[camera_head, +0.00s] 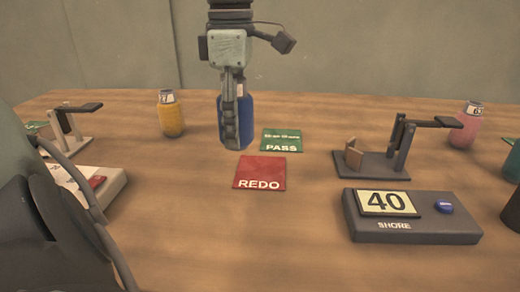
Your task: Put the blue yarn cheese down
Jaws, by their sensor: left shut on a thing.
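My left gripper (232,125) hangs down from the top centre and is shut on the blue yarn cheese (246,116). Its fingers cover much of the cheese's near side. The cheese is upright, just behind and left of the red REDO mat (262,171) in the picture and left of the green PASS mat (281,140). I cannot tell whether its bottom touches the table. My right gripper is not in view.
A yellow cheese (170,115) stands to the left, a pink one (467,126) far right. A grey stand (372,163) and a box with a 40 display (412,230) are at right. Another stand (72,131) is at left. The front middle of the wooden table (235,240) is clear.

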